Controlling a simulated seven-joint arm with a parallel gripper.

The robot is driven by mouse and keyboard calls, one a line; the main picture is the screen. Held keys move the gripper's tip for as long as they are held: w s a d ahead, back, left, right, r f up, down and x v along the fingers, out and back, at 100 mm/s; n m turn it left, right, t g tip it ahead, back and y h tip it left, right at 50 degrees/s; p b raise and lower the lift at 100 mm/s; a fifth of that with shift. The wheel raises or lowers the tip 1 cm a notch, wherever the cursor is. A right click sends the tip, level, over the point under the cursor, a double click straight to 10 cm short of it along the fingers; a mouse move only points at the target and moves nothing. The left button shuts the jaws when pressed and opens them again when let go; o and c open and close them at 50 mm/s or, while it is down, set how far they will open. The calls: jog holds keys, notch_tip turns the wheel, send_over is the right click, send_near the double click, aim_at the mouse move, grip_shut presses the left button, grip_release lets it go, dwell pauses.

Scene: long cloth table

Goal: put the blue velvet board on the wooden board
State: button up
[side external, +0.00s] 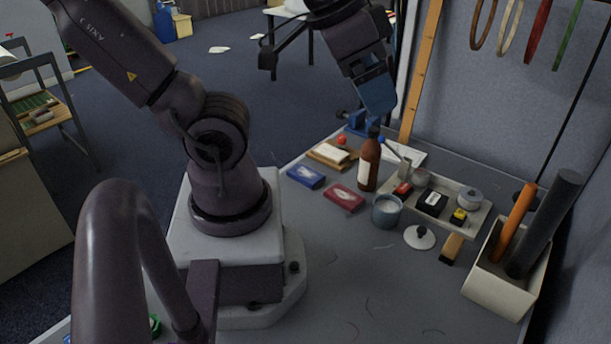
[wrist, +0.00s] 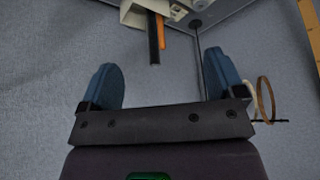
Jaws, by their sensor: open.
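The blue velvet board (side external: 305,176) lies flat on the grey table, left of a similar dark red board (side external: 343,198). The wooden board (side external: 317,156) lies just behind it, with a pale flat block (side external: 331,151) on top. My gripper (side external: 381,105) is raised above the back of the table, up and to the right of both boards, and touches neither. In the wrist view its two blue fingers (wrist: 166,78) stand wide apart with nothing between them. Neither board shows in the wrist view.
A brown bottle (side external: 368,165) and a grey-blue cup (side external: 386,211) stand right of the boards. A tray (side external: 470,222) of small items lies beyond them. A holder (side external: 497,290) with an orange and a dark tube stands at the right. The front table is mostly clear.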

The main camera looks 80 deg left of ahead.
jog(key=w+a+f+n+g, duration=0.1)
jog(key=a+f+n+g, duration=0.3)
jog(key=a+f, duration=0.35)
jog(key=m+g, duration=0.2)
jog(key=m, duration=1.1)
send_over(319, 180)
notch_tip(319, 180, down, 15)
notch_tip(319, 180, down, 13)
jog(key=shift+r, duration=0.2)
jog(key=shift+c, duration=0.4)
jog(key=c, duration=0.9)
